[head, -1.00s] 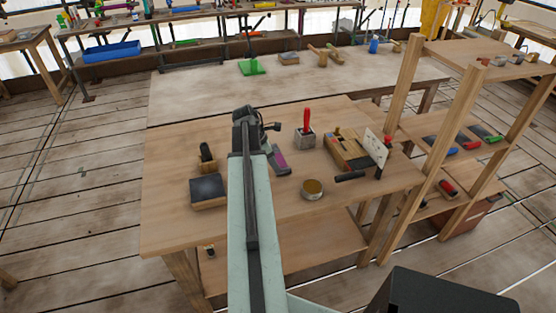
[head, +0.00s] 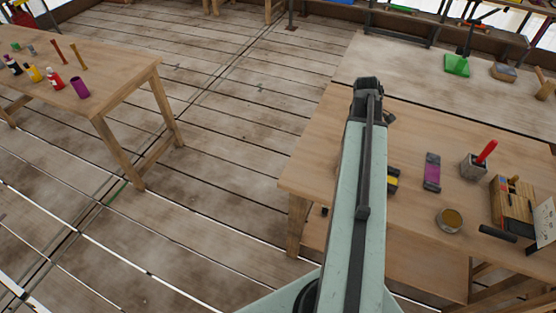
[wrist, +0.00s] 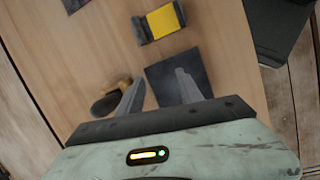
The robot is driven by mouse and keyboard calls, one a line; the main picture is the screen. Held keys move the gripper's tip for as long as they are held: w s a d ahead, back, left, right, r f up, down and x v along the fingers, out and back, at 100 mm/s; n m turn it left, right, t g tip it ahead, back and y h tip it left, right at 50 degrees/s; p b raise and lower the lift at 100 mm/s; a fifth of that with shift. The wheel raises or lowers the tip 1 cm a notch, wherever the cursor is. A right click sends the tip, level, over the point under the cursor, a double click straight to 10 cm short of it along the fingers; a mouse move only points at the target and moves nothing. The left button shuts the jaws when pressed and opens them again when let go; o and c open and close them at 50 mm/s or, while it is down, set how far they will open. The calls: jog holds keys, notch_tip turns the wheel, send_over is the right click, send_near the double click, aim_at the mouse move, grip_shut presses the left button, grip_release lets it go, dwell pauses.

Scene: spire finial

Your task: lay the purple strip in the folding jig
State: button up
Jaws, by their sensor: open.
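A purple piece with grey ends (head: 432,172) lies on the near workbench, right of my arm in the head view. I cannot tell whether the purple strip is separate from the grey part. A yellow piece with dark ends (head: 392,180) lies left of it, partly behind my arm; it also shows in the wrist view (wrist: 158,20). I cannot tell which thing is the folding jig. In the head view my arm hides the fingers.
A dark-handled tool (wrist: 108,102) lies by the left finger. Right on the bench are a round tin (head: 449,220), a grey holder with a red handle (head: 473,166) and a wooden box (head: 512,203). A second table (head: 120,75) with bottles stands left across open floor.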

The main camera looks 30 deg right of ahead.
jog(key=w+a+m, duration=0.1)
jog(key=w+a, duration=0.2)
jog(key=a, duration=0.3)
jog(key=w+a+t, duration=0.1)
jog(key=w+a, duration=0.3)
jog(key=a, duration=0.3)
jog(key=w+a+m, duration=0.1)
jog(key=w+a, duration=0.2)
jog(key=a, duration=0.3)
jog(key=w+a+m+y, duration=0.2)
jog(key=a+m, duration=0.1)
jog(key=a, duration=2.3)
jog(key=shift+w+a+f+t, duration=0.15)
jog(key=shift+w+f+t, duration=0.05)
jog(key=shift+f+t, duration=0.25)
jog(key=shift+o, duration=0.5)
jog(key=shift+m+y, duration=0.3)
jog(key=shift+c, duration=0.4)
